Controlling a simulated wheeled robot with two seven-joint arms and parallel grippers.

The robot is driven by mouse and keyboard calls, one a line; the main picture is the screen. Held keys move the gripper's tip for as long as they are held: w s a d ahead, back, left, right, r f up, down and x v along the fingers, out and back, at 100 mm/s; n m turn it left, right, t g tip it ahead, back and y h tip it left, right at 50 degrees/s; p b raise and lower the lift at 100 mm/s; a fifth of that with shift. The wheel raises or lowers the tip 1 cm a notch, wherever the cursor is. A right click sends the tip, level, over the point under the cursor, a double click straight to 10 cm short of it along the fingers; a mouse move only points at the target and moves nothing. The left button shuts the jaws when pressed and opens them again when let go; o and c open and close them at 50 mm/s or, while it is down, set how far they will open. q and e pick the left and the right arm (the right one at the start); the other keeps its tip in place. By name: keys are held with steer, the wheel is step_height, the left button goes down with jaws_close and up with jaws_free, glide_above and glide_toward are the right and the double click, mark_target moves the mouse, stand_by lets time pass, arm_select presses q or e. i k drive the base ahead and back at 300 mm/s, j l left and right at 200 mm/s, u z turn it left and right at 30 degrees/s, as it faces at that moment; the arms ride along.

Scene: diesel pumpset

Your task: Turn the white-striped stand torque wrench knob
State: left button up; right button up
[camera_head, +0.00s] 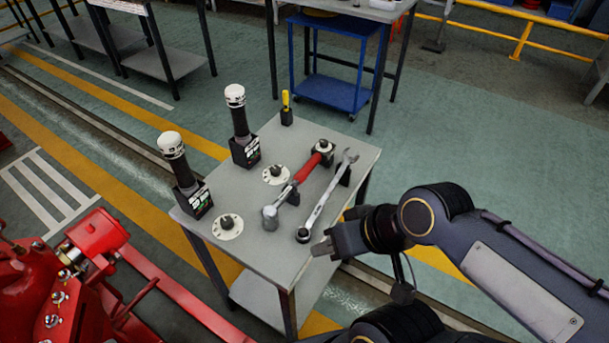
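Two dark upright torque wrenches with white knobs stand in black block stands on the grey table. The far stand (245,152) has mostly white markings, and its wrench has a white knob (235,95) on top. The near-left stand (192,200) has white and green markings, and its wrench also has a white knob (171,144). My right gripper (321,242) is at the table's right edge, near the lower end of the steel wrench and well away from both knobs. I cannot tell whether its fingers are apart. My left gripper is not in view.
A red-handled tool (305,170) and a steel wrench (327,200) lie on holders on the table (262,252). Two round white discs with dark centres (228,227) and a yellow-handled screwdriver (286,101) are also there. Red machinery (60,280) stands at lower left.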

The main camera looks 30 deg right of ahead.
mark_target(324, 143)
steer(key=l+u, duration=0.4)
steer(key=l, duration=0.2)
steer(key=k+l+u, duration=0.15)
steer(key=l+u, duration=0.25)
steer(key=l, duration=0.2)
